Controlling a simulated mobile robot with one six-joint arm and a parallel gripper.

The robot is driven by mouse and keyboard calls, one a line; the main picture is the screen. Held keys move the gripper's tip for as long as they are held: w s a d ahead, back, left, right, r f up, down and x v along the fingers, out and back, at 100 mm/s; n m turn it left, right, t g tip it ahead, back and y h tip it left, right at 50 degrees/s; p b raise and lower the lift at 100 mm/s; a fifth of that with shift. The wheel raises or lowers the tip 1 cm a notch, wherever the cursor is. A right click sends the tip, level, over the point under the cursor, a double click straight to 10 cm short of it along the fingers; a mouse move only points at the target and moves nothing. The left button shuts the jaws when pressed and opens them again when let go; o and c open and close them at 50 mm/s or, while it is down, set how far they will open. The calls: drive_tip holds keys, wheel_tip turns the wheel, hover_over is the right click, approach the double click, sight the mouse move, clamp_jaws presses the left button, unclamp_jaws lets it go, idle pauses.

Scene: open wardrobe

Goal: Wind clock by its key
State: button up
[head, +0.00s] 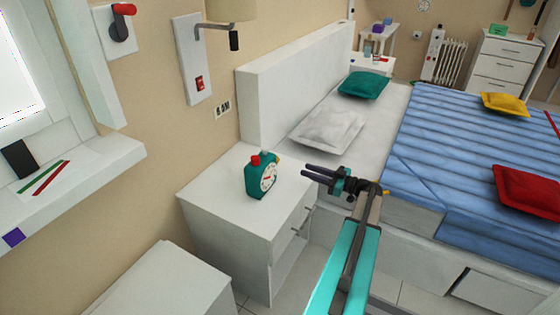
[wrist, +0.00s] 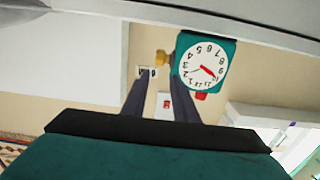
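The teal clock (head: 261,177) stands upright on the white nightstand (head: 236,207), with a white dial and a red knob on top. In the wrist view the clock (wrist: 204,64) appears upside down. Its brass-coloured key (wrist: 162,58) sticks out from its side; in the head view the key (head: 278,158) shows small at the clock's right edge. My gripper (head: 307,173) is open and empty, to the right of the clock with a visible gap. In the wrist view its fingertips (wrist: 161,72) appear on either side of the key.
The bed (head: 425,150) with several pillows lies right of the nightstand. A wall panel with a red switch (head: 200,83) and a lamp is above. Another white cabinet (head: 165,285) stands in front left. The nightstand top around the clock is clear.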

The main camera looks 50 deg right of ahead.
sight(279, 160)
drive_tip(key=shift+w, duration=0.15)
drive_tip(key=p+x, duration=0.1)
drive_tip(key=x, duration=1.2)
drive_tip(key=shift+w+a, duration=0.1)
drive_tip(key=shift+w, duration=0.1)
clamp_jaws()
drive_tip(key=shift+r+g, duration=0.2)
drive_tip(key=shift+g, duration=0.3)
